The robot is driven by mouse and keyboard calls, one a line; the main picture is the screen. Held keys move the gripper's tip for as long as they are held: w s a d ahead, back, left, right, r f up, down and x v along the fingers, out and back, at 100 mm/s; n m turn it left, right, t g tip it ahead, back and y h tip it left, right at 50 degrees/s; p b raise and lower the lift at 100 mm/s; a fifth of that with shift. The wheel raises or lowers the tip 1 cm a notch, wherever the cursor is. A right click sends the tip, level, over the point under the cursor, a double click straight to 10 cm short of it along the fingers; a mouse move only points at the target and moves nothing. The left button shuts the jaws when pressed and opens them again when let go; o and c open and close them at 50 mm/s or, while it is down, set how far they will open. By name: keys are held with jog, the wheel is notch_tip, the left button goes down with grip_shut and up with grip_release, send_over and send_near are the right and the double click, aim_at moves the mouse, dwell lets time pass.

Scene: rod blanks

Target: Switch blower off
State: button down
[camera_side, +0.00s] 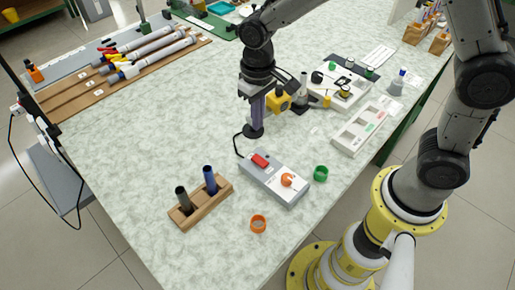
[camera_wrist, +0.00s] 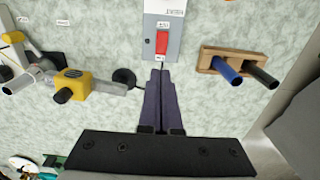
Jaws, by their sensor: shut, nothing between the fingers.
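Which way the rocker is tipped I cannot tell. My gripper (camera_side: 257,124) points down behind the switch end of the box, apart from the switch. In the wrist view its dark fingers (camera_wrist: 159,74) are together and empty, just below the switch.
A wooden holder (camera_side: 190,213) with two dark rods stands left of the box. A green ring (camera_side: 321,173) and an orange ring (camera_side: 258,223) lie nearby. A yellow device (camera_side: 278,101) sits right of my fingers. A black cable (camera_side: 237,146) reaches the box.

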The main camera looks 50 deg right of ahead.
aim_at(258, 158)
notch_tip(258, 158, down, 12)
jog(key=shift+r, duration=0.1)
dwell(0.5)
jog(key=shift+w+f, duration=0.1)
jog(key=shift+f, duration=0.1)
jog(key=shift+s, duration=0.25)
jog(key=shift+s+r, duration=0.15)
jog(key=shift+s, duration=0.5)
jog(key=shift+r, duration=0.1)
